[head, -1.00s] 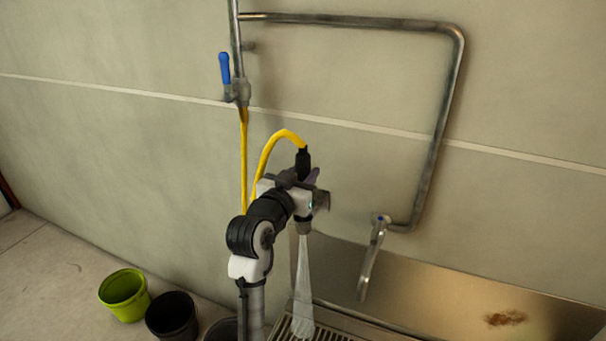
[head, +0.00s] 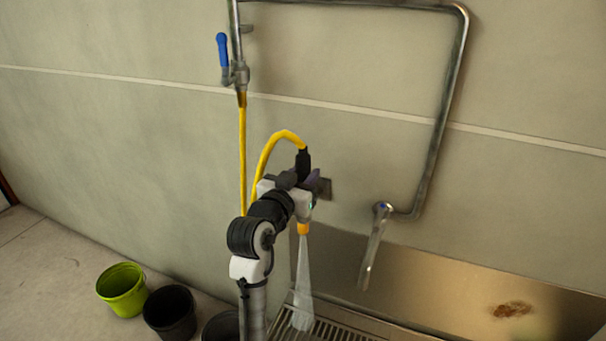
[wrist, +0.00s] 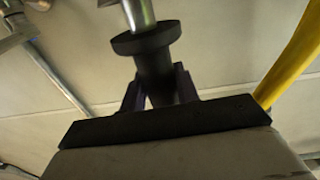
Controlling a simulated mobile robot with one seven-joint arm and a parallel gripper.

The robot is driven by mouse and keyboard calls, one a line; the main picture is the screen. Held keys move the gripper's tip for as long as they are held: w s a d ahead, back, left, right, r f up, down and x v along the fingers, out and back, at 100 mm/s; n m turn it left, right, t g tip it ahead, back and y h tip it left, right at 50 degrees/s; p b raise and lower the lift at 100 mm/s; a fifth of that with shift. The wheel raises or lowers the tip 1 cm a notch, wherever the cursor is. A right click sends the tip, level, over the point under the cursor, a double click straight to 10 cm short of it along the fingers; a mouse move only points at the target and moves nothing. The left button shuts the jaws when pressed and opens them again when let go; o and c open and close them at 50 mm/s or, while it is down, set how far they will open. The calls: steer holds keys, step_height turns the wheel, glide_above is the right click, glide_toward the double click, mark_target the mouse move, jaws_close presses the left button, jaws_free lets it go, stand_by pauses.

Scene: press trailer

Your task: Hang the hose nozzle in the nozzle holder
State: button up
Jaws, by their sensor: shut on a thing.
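My gripper (head: 306,180) is shut on the hose nozzle (head: 303,162), whose black upper end joins the yellow hose (head: 272,143). The nozzle hangs upright, with an orange tip (head: 303,229) below the gripper and a pale spray running down from it. In the wrist view, the fingers (wrist: 158,88) close on the nozzle's dark, collared body (wrist: 150,48). A small dark grey bracket, seemingly the nozzle holder (head: 326,188), is on the wall just right of and behind the gripper. It is partly hidden; I cannot tell whether the nozzle touches it.
A metal sink (head: 440,275) with a slatted grate (head: 325,328) lies below. A tap spout (head: 372,250) hangs right of the gripper. A pipe (head: 445,100) and a blue-handled valve (head: 222,50) are on the wall. Green (head: 123,285) and black (head: 170,310) pots stand at lower left.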

steer(key=shift+f+b, duration=0.6)
steer(key=shift+f, duration=0.25)
steer(key=o, duration=1.1)
steer(key=shift+c, duration=0.2)
